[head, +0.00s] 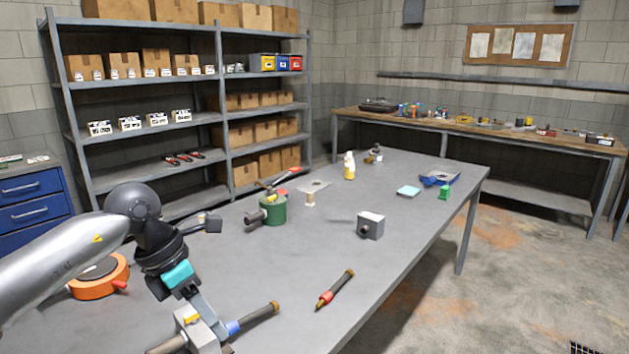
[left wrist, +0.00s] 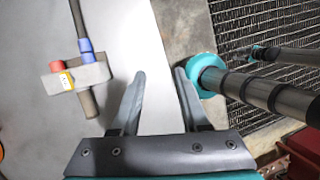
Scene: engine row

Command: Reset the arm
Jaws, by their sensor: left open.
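My left gripper (head: 204,308) hangs over the near end of the grey table, its arm coming in from the left. In the left wrist view its two fingers (left wrist: 160,78) are spread, with nothing between them but the table edge and floor beyond. A grey block with a rod through it (head: 254,318) lies on the table by the gripper; it has a blue collar and a yellow label. This block (left wrist: 80,77) shows left of the fingers and apart from them in the left wrist view. My right gripper cannot be made out.
The grey table (head: 300,258) carries an orange round part (head: 100,278), a green canister (head: 270,209), a grey box (head: 371,225) and a red-collared rod (head: 335,289). Shelves (head: 215,117) stand behind left. The table's right front is mostly clear.

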